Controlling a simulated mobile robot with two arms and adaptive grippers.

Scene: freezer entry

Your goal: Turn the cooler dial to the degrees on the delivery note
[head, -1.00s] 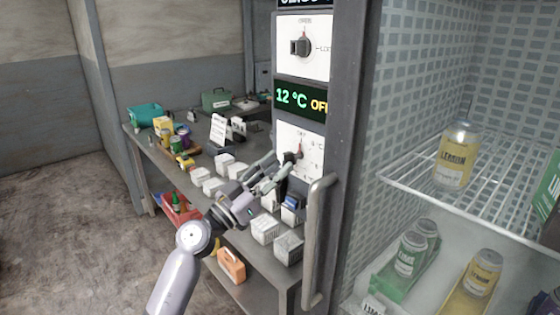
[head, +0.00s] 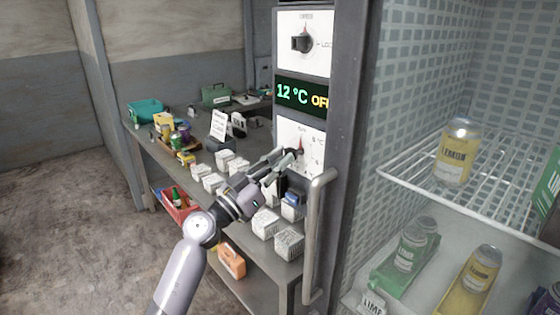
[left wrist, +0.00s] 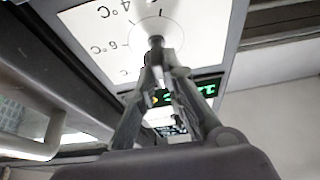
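The cooler dial (head: 299,149) sits on a white plate below the green readout (head: 293,93), which shows "12 °C" and "OFF" cut at its edge. Its red mark points about straight up. My left gripper (head: 287,155) is at the dial's left side, its two fingertips a narrow gap apart. In the left wrist view the dial's dark knob (left wrist: 155,43) shows just beyond the fingertips (left wrist: 165,68), with "4 °C" and "6 °C" on the plate. Whether they touch it is unclear. A white printed card (head: 219,125), possibly the delivery note, stands on the bench, unreadable. My right gripper is not in view.
A second dial (head: 302,42) is above the readout. A vertical door handle (head: 315,240) stands close right of my left arm. Wire shelves with cans (head: 457,150) are inside the cooler at right.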

